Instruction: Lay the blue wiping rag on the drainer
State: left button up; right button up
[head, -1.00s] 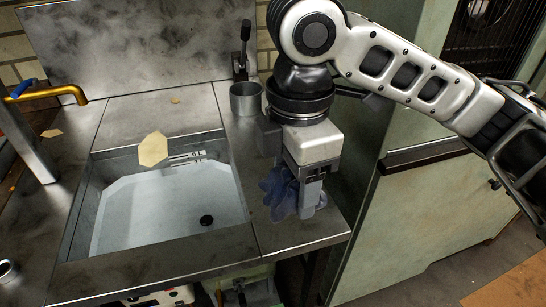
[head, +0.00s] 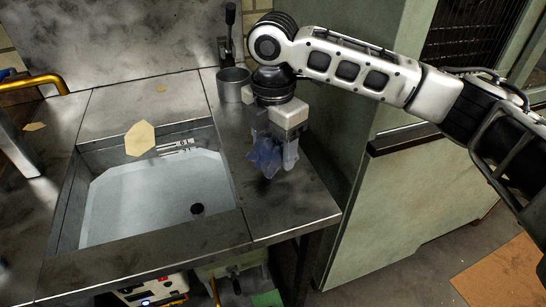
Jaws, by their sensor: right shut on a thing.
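The blue wiping rag (head: 264,156) hangs crumpled from my right gripper (head: 284,148), which is shut on it. The fingers point down and are partly hidden by the cloth. Rag and gripper are over the flat steel drainer surface (head: 295,205) to the right of the sink, behind its front edge. The rag's lower end is at or just above the steel; I cannot tell if it touches. My left gripper is not in view.
The sink basin (head: 140,200) is left of the rag, with a pale yellow piece (head: 140,138) at its back rim. A grey metal cup (head: 233,85) stands behind the rag. A greenish cabinet (head: 420,190) stands close on the right. The front steel strip is clear.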

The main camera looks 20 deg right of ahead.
aim_at(273, 159)
jog(key=shift+w+f, duration=0.2)
jog(key=shift+f, duration=0.1)
jog(key=f, duration=0.3)
jog(key=shift+w+d+f, duration=0.15)
jog(key=shift+w+f, duration=0.05)
jog(key=shift+f, duration=0.05)
jog(key=o, duration=1)
jog(key=shift+f, duration=0.1)
notch_tip(273, 159, up, 12)
jog(key=shift+r+p, duration=0.15)
jog(key=shift+p, duration=0.15)
